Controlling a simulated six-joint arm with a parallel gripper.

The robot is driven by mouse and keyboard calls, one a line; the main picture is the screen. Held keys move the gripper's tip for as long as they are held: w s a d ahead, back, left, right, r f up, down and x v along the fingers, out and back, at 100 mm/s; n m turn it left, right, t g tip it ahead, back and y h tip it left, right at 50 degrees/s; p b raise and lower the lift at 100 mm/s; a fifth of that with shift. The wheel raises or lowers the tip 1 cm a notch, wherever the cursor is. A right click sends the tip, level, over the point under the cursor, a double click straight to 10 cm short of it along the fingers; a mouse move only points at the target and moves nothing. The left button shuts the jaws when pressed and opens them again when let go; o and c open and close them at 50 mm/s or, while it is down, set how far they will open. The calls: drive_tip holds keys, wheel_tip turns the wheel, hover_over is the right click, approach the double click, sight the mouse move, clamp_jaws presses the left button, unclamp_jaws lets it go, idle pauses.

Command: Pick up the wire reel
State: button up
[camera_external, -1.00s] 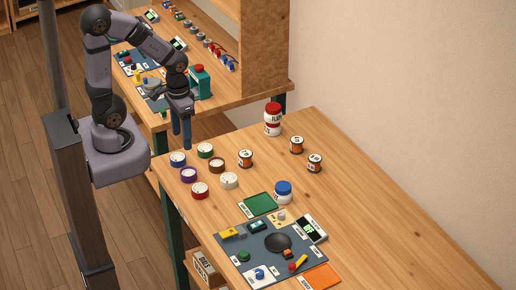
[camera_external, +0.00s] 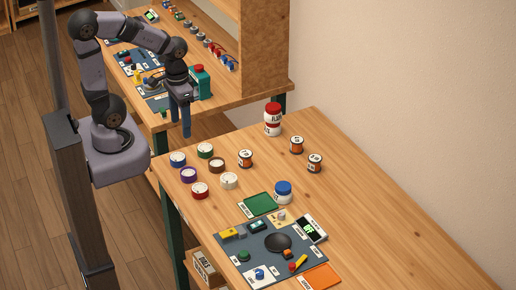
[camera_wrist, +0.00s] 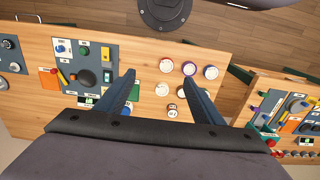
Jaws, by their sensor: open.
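Three small spools with white tops and orange-and-dark sides stand on the near bench: a left spool (camera_external: 245,158), a back spool (camera_external: 296,145) and a right spool (camera_external: 314,163). They look like reels, but their labels are too small to read, so I cannot tell which is the wire reel. My gripper (camera_external: 181,132) points down, empty, above the gap between the benches, left of and apart from the spools. In the wrist view my open gripper (camera_wrist: 159,76) shows both fingers spread; a white-topped spool (camera_wrist: 172,111) shows between them.
Several coloured tape rolls, including a red roll (camera_external: 200,190) and a blue roll (camera_external: 178,159), lie left of the spools. A red-and-white jar (camera_external: 273,119) and a blue-lidded jar (camera_external: 283,192) stand nearby. The bench's right side is clear.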

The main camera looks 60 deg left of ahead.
drive_tip(key=w+a+f+n+t+h+b, duration=0.25)
drive_tip(key=w+n+h+b, duration=0.45)
drive_tip(key=w+n+b, duration=0.6)
drive_tip(key=w+a+r+n+t+h+b, duration=0.2)
drive_tip(key=w+a+n+t+h+b, duration=0.3)
drive_tip(key=w+a+n, duration=0.6)
drive_tip(key=n+t+y+p, duration=0.1)
drive_tip(key=n+y+p, duration=0.1)
approach(246, 158)
drive_tip(key=w+f, duration=0.2)
drive_tip(key=shift+w+a+f, duration=0.1)
drive_tip(key=shift+a+f, duration=0.05)
drive_tip(key=shift+f, duration=0.6)
drive_tip(key=shift+r+p+x, duration=0.2)
drive_tip(key=shift+p+x, duration=0.7)
drive_tip(key=shift+x, duration=0.7)
drive_tip(key=shift+p+x, duration=0.85)
drive_tip(key=shift+x, duration=1.35)
drive_tip(key=shift+w+a, duration=0.1)
drive_tip(key=shift+a, duration=0.05)
drive_tip(key=shift+c, duration=0.6)
